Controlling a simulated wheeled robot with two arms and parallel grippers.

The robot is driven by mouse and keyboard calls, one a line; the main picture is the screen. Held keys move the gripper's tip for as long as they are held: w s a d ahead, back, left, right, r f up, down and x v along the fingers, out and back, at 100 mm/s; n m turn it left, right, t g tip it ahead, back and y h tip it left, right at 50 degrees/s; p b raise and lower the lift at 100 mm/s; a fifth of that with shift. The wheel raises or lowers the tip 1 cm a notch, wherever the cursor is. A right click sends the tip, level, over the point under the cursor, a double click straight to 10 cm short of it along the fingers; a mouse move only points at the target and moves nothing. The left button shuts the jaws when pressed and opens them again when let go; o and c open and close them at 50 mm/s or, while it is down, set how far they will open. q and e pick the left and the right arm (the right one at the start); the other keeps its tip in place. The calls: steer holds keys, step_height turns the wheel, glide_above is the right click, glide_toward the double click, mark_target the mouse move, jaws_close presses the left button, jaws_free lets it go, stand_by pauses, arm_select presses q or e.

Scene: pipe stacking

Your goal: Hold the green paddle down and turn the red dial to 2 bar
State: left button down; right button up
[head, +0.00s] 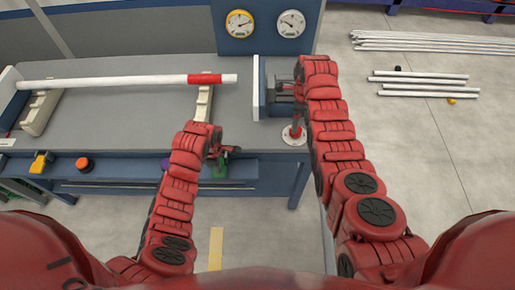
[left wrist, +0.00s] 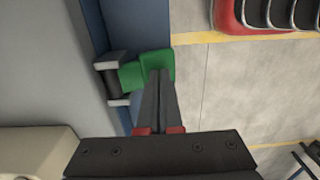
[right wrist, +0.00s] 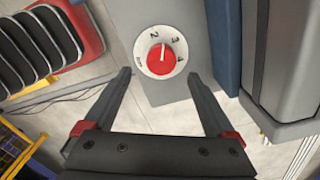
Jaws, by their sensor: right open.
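The green paddle (head: 221,163) is at the front edge of the bench; it also shows in the left wrist view (left wrist: 130,74). My left gripper (left wrist: 160,74) is shut, its fingertips over the paddle; whether they press it I cannot tell. The red dial (right wrist: 160,58) sits on a round white scale marked 2, 3 and 4. Its white mark appears to point between 2 and 3. In the head view the dial (head: 294,132) is at the bench's right front corner. My right gripper (right wrist: 163,75) is open, its fingers spread apart, with the dial showing between and beyond the tips.
Two round gauges, one yellow-rimmed (head: 240,23) and one white (head: 291,23), are on the blue back panel. A white pipe with a red band (head: 130,82) lies across cream supports. An orange-red button (head: 84,164) and a yellow part (head: 40,161) are at the front left edge.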

arm_select(q)
steer(key=shift+s+f, duration=0.15)
steer(key=shift+f, duration=0.05)
arm_select(e)
steer(key=n, duration=0.3)
steer(key=shift+n, duration=1.8)
steer(key=n, duration=0.3)
arm_select(q)
steer(key=shift+r, duration=0.45)
arm_select(e)
steer(key=shift+w+f, duration=0.1)
arm_select(q)
steer(key=shift+r, duration=1.65)
